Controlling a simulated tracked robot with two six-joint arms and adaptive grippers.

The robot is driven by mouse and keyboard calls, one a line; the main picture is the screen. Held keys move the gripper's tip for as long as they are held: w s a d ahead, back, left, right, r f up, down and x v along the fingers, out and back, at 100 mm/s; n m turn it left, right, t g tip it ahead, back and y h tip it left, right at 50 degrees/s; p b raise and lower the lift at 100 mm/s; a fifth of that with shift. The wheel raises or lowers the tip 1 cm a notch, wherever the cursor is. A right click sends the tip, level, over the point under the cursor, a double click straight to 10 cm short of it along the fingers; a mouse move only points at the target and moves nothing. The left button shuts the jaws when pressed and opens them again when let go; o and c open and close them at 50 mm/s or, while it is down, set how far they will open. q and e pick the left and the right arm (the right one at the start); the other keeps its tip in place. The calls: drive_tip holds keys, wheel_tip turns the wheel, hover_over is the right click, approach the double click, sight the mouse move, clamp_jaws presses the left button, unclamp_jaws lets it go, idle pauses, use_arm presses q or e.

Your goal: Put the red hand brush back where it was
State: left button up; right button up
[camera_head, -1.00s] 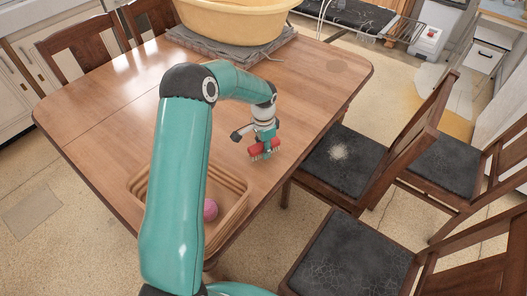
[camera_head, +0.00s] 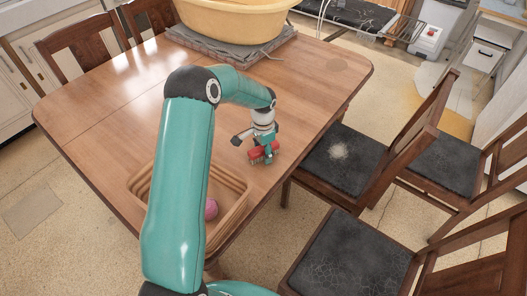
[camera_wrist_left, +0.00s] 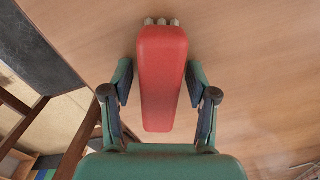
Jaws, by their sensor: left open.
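The red hand brush (camera_head: 256,154) is at the table's right edge in the head view, under my left gripper (camera_head: 265,152). In the left wrist view the brush's red back (camera_wrist_left: 161,75) lies between the two fingers of my left gripper (camera_wrist_left: 159,88), with a gap on each side. The fingers are open and beside the brush, not closed on it. Pale bristle tufts show at its far end; the rest of the bristles are mostly hidden. The brush appears to rest on the wooden table (camera_head: 110,130).
A yellow tub (camera_head: 235,22) sits on a grey cloth (camera_head: 215,48) at the far end. Chairs (camera_head: 345,165) line the right side.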

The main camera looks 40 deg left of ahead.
use_arm(q)
wheel_tip(320, 180, up, 12)
drive_tip(key=shift+r+b, duration=0.1)
drive_tip(key=shift+b, duration=0.35)
drive_tip(key=shift+s, duration=0.1)
idle(0.4)
